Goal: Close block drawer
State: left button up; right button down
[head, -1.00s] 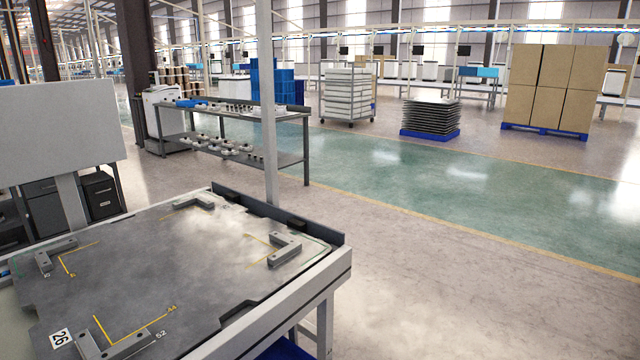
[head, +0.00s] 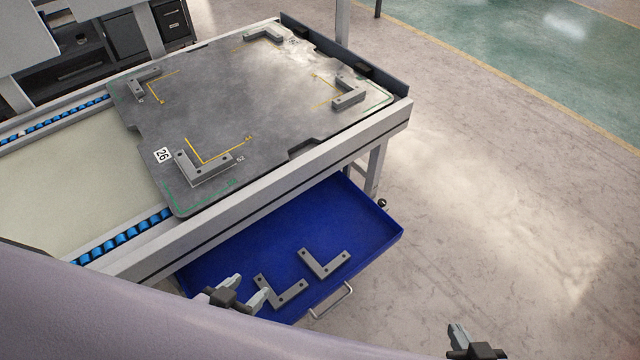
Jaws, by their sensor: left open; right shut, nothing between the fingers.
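The blue block drawer (head: 365,217) is pulled out from under the workbench. Two grey L-shaped blocks lie in it, one at the front middle (head: 324,264) and one further left (head: 282,292). Its light grey bar handle (head: 332,300) is on the front face. My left gripper (head: 246,290) is open and appears over the drawer's near left part, left of the handle; I cannot tell whether it touches anything. My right gripper (head: 459,336) is shut and empty, right of the drawer and apart from it, over the floor. The drawer's back is hidden under the bench.
A dark grey plate (head: 230,100) with several L-shaped blocks lies on the bench. The bench's white front rail (head: 290,180) and leg (head: 374,170) stand beside the drawer. The concrete floor (head: 490,210) to the right is clear.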

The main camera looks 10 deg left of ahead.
aim_at(334, 216)
jog(key=k+j+u, duration=0.1)
jog(key=k, duration=0.25)
jog(key=k+j+u, duration=0.1)
jog(key=k+j, duration=0.15)
jog(key=k, duration=0.15)
jog(key=k+l+u, duration=0.1)
jog(key=l, duration=0.15)
jog(key=k+l+u, duration=0.1)
jog(key=l, duration=0.1)
